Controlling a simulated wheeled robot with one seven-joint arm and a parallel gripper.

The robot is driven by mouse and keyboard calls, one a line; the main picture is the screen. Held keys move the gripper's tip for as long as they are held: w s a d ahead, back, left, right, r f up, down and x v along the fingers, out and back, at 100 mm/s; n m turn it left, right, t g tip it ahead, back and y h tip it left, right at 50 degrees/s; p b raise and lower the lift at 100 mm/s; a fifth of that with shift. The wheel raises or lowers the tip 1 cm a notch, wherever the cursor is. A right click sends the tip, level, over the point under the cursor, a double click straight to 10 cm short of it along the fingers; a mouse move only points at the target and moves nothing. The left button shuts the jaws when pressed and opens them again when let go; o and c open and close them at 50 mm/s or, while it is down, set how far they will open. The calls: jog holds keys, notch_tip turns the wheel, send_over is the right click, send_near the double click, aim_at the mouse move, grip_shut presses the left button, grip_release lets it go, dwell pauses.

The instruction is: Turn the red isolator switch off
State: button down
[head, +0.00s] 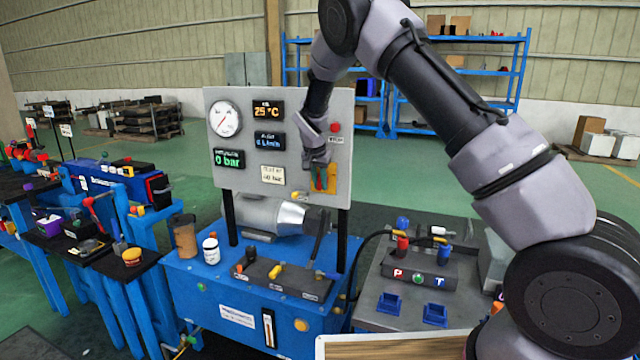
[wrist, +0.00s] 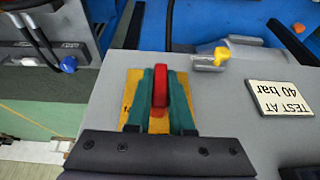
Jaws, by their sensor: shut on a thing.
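The red isolator switch handle (wrist: 159,88) stands out from a yellow plate (wrist: 131,92) on the grey panel (wrist: 230,100). In the wrist view, the two teal fingers of my gripper (wrist: 161,78) lie on either side of the handle, shut on it. The handle's base is partly hidden by the fingers. In the head view, my gripper (head: 322,178) is at the lower right of the upright panel (head: 240,192), in front of the yellow plate, and hides most of the switch.
A sign reading "TEST AT 40 bar" (wrist: 277,97) and a yellow-handled valve (wrist: 213,59) are near the switch. A round gauge (head: 225,118), digital displays and a red button (head: 335,127) share the panel. The blue power unit (head: 215,290) stands below.

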dwell(0.6)
jog(key=c, duration=0.8)
grip_release()
jog(key=shift+w, duration=0.1)
jog(key=v, duration=1)
jog(key=shift+a+r, duration=0.25)
jog(key=shift+r, duration=0.1)
